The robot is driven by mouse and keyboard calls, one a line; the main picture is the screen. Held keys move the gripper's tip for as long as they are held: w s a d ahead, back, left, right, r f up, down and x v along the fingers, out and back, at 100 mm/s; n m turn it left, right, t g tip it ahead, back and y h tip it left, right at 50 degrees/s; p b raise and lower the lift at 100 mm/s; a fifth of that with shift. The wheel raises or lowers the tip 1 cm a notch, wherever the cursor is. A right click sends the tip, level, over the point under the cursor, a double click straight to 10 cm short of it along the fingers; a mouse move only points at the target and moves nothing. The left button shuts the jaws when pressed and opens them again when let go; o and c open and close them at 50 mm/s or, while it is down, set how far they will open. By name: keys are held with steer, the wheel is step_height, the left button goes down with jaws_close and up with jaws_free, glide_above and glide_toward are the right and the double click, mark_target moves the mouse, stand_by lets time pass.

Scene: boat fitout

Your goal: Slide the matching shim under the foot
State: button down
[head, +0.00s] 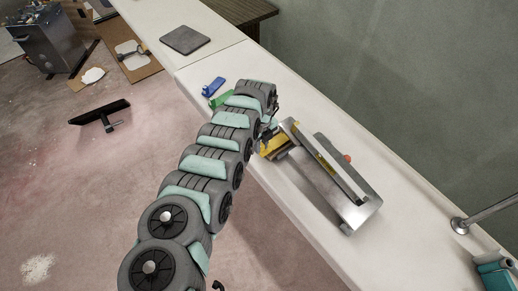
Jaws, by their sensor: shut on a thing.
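My gripper (267,132) is at the end of my arm, low over the white counter, and is partly hidden by my own wrist. It is shut on a yellow shim (274,145). The shim is at the left end of a metal frame-like unit (352,211) on the counter. I cannot tell whether the shim touches the unit or is under any part of it; the foot is not clearly visible. A blue shim (213,87) and a green shim (221,98) lie on the counter left of my wrist. The green one is partly covered by my arm.
A dark square mat (185,39) lies at the counter's far end. A small orange-red piece (347,158) shows behind the unit. A metal post (480,215) and teal items (494,272) stand at the right. The counter's front edge drops to the floor.

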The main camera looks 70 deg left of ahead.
steer(key=shift+w+a+f+b, duration=0.2)
steer(key=shift+w+b, duration=0.4)
steer(key=shift+b, duration=0.6)
steer(key=shift+w+b, duration=0.2)
steer(key=shift+b, duration=0.3)
steer(key=shift+w+r+b, duration=0.1)
steer(key=shift+w+b, duration=0.25)
steer(key=shift+b, duration=0.25)
steer(key=c, duration=1.2)
jaws_free()
steer(key=shift+o, duration=0.2)
